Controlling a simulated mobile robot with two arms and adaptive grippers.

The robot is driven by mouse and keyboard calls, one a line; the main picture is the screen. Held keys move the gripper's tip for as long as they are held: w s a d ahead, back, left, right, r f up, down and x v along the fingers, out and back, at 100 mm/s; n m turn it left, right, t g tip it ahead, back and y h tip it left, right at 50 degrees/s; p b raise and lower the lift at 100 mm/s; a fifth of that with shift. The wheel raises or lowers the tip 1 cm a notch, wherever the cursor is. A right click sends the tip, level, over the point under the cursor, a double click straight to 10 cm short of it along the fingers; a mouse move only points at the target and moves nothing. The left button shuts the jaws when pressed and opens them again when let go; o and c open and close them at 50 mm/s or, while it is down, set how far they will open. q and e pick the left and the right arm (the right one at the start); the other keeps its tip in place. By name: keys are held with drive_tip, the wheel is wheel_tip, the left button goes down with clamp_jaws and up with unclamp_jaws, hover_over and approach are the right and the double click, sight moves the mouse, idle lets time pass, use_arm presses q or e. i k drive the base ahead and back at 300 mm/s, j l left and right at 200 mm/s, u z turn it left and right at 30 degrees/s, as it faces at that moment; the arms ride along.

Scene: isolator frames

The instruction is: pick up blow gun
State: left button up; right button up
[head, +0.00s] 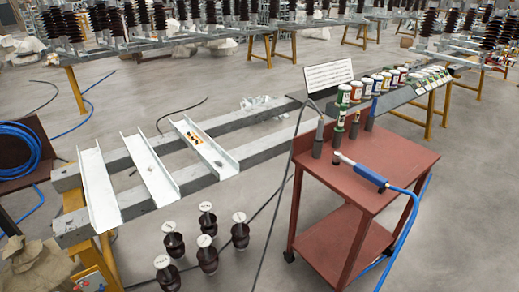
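A blow gun (361,170) with a blue body and a light tip lies on the top of a red cart (392,178). Its tip points to the upper left. A blue hose (412,215) runs from its right end over the cart's edge and down to the floor. Neither of my grippers shows in the head view.
Grey tools stand upright at the cart's left, with a dark cable hanging beside them. Small cans (357,91) line a bench behind the cart. White channels (151,172) lie across grey beams at the left. Dark insulators (173,241) stand on the floor. The cart's front top is clear.

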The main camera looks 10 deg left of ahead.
sight(319, 138)
drive_tip(key=i+z, duration=0.1)
drive_tip(key=i, duration=1.1)
